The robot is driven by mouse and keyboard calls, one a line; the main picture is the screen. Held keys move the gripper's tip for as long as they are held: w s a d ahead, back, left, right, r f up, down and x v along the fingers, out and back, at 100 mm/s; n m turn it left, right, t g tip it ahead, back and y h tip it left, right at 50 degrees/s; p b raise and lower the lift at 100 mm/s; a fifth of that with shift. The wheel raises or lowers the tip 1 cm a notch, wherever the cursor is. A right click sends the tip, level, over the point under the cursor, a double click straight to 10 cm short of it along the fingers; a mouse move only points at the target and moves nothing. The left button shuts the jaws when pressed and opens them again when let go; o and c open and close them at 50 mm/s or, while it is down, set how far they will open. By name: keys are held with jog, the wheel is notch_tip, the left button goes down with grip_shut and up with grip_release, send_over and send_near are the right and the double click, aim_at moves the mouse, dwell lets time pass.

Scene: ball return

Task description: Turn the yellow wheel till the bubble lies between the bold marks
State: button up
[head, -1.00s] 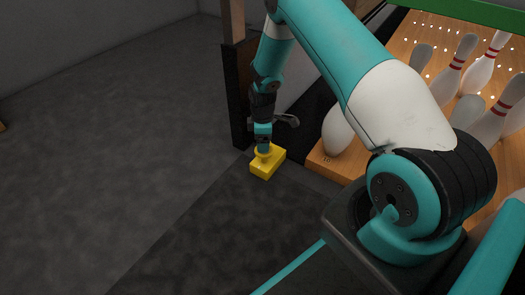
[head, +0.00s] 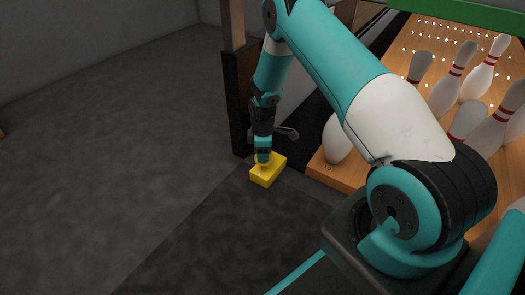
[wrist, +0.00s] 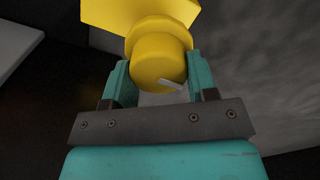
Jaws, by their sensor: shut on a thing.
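The yellow wheel (wrist: 160,60) is a round knob with a pale pointer mark on its face, seen close in the wrist view. It sits on a yellow block (head: 268,173), which stands on the dark floor in the head view and also shows at the top of the wrist view (wrist: 135,14). My gripper (wrist: 160,78) has one teal finger on each side of the wheel and is shut on it. In the head view my gripper (head: 263,156) reaches down onto the block and hides most of the wheel. No bubble or bold marks can be made out in either view.
A wooden lane deck (head: 340,174) with several white bowling pins (head: 484,74) lies to the right. A dark post (head: 238,98) stands just behind the block, with a grey lever-like part (head: 287,133) beside it. Grey floor at left is open.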

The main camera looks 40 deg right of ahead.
jog(key=shift+r+m+p, duration=0.1)
jog(key=shift+m+p, duration=0.2)
jog(key=shift+p, duration=0.1)
jog(key=m+p, duration=0.2)
jog(key=p, duration=0.1)
jog(key=shift+r+m, duration=0.1)
jog(key=shift+m, duration=0.3)
jog(key=m+p, duration=0.2)
jog(key=m, duration=0.1)
jog(key=m+p, duration=0.2)
jog(key=m, duration=0.1)
jog(key=shift+w+d, duration=0.1)
jog(key=shift+d, duration=0.1)
jog(key=m+p, duration=0.2)
jog(key=m, duration=0.3)
jog(key=shift+d+m+p, duration=0.1)
jog(key=shift+m+p, duration=0.25)
jog(key=shift+m, duration=0.05)
jog(key=m, duration=0.2)
jog(key=m+p, duration=0.1)
jog(key=m, duration=0.1)
jog(key=shift+d+f, duration=0.1)
jog(key=shift+f, duration=0.1)
jog(key=shift+m, duration=0.3)
jog(key=o, duration=0.9)
